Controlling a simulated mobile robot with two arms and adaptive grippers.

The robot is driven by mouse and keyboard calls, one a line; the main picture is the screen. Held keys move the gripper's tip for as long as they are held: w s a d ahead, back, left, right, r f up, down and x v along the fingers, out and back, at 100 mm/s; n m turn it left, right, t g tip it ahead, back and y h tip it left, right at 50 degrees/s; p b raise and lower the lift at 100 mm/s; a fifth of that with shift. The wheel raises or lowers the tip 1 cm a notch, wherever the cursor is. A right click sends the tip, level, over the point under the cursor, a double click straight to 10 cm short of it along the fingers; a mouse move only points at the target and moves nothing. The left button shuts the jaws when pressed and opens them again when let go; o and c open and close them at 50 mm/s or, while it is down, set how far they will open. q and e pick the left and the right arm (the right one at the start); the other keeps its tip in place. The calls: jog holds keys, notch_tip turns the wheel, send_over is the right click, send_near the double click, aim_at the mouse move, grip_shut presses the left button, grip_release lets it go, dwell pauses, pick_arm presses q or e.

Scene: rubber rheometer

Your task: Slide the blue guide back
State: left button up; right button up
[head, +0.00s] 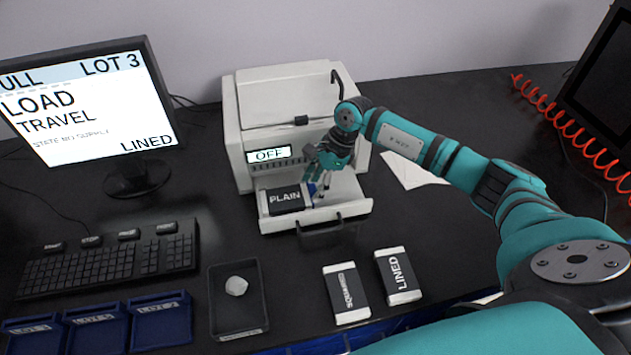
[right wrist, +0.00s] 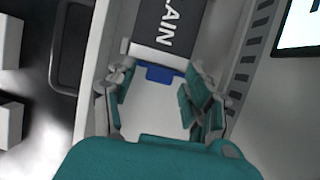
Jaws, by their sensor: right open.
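The blue guide (head: 312,188) is a small blue piece in the open drawer (head: 345,208) of the white machine (head: 285,95). In the right wrist view the blue guide (right wrist: 160,74) sits against the end of the black PLAIN cartridge (head: 285,199), which lies in the left part of the drawer. My right gripper (head: 322,180) reaches down into the drawer, right of the cartridge. Its fingers (right wrist: 156,92) are open, one to each side of the guide in that view, with no grip visible. The fingers partly hide the guide in the head view. My left gripper is out of view.
The machine's display reads OFF. Cartridges marked LINED (head: 398,275) and another (head: 346,293) lie in front of the drawer. A dark tray (head: 238,315) holds a whitish lump. A keyboard (head: 105,265), monitor (head: 85,100) and blue bins (head: 160,322) stand left. A red coiled cable (head: 575,130) lies right.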

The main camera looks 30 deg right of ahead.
jog(key=shift+c, duration=0.3)
grip_shut()
jog(key=s+d+b, duration=0.1)
jog(key=d+b, duration=0.1)
jog(key=d, duration=0.2)
jog(key=s+d+b, duration=0.1)
jog(key=d+b, duration=0.1)
jog(key=d, duration=0.2)
jog(key=s+d+b, duration=0.1)
jog(key=d, duration=0.3)
jog(key=shift+b, duration=0.4)
jog(key=shift+a, duration=0.1)
jog(key=shift+o, duration=0.3)
grip_release()
jog(key=shift+s, duration=0.1)
